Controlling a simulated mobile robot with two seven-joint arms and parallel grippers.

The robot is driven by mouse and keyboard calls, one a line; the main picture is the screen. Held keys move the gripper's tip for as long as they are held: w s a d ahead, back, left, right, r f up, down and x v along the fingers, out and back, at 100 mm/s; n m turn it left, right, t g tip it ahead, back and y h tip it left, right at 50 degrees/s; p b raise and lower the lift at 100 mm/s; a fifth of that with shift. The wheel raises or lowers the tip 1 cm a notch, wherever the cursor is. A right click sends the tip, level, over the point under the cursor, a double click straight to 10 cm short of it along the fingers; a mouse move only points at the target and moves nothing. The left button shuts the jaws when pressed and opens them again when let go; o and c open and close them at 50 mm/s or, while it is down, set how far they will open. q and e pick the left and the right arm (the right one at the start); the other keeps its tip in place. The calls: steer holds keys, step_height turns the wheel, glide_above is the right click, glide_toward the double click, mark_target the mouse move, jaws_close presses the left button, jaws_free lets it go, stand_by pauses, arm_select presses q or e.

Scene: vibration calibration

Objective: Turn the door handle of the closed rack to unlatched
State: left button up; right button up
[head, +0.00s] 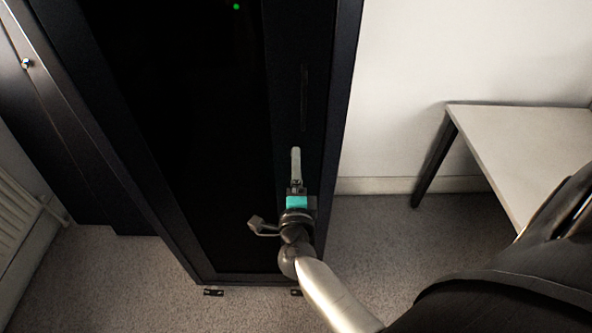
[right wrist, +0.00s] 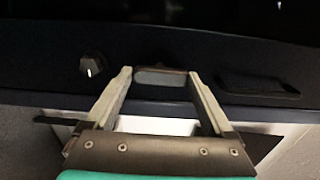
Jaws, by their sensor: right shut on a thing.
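The closed rack (head: 190,120) is a tall black cabinet, with its door flat in the frame. My right gripper (head: 296,153) is at the right edge of its door, with pale fingers and a teal band. In the right wrist view, the gripper (right wrist: 160,74) has its two fingertips on either end of a short grey door handle (right wrist: 160,81), shut on it. The handle appears to lie along the dark door edge; its exact angle is hard to tell. In the head view my gripper hides the handle. My left gripper is not in view.
A round knob (right wrist: 93,65) and a dark recessed slot (right wrist: 258,88) flank the handle in the right wrist view. A pale table (head: 535,150) stands at the right by the white wall. A radiator (head: 20,205) is at the lower left. Carpet between rack and table is clear.

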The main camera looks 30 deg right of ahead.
stand_by(0.4)
steer(key=o, duration=1.1)
steer(key=shift+s, duration=0.1)
steer(key=p+v, duration=0.1)
steer(key=v, duration=1.4)
steer(key=shift+a, duration=0.15)
steer(key=shift+f, duration=0.1)
